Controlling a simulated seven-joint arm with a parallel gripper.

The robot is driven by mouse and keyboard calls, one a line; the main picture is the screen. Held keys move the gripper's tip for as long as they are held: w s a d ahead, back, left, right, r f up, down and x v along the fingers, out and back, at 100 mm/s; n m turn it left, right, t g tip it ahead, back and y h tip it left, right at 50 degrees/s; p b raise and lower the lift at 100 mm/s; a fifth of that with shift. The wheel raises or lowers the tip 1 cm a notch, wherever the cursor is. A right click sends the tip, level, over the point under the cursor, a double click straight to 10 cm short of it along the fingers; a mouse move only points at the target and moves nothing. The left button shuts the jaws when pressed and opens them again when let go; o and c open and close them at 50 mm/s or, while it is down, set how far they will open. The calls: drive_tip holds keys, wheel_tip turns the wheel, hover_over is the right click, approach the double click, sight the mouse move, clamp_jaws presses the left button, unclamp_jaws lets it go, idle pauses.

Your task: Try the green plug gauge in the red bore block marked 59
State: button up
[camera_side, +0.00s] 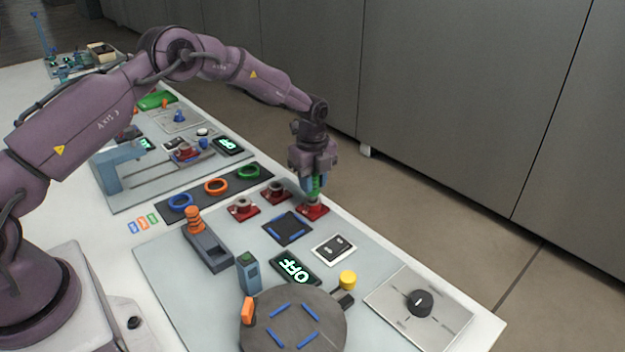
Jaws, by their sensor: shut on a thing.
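My gripper (315,184) is shut on the green plug gauge (316,190), which is upright with only part of it showing between the fingers. It is directly over the rightmost red bore block (314,210). The gauge's lower end is at or just above the block's top; I cannot tell whether it is inside the bore. Two more red bore blocks stand to the left, one in the middle (275,194) and one farther left (243,209). The number marks on the blocks are too small to read.
An orange ribbed piece (194,217) stands in a grey holder (208,250). Blue, orange (216,187) and green rings lie on a dark strip behind the blocks. A dark square pad (288,229), an OFF display (295,268) and a round turntable (293,322) are nearer the camera.

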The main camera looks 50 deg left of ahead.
drive_tip(key=shift+f, duration=0.8)
idle(0.9)
idle(0.6)
drive_tip(key=shift+r, duration=3)
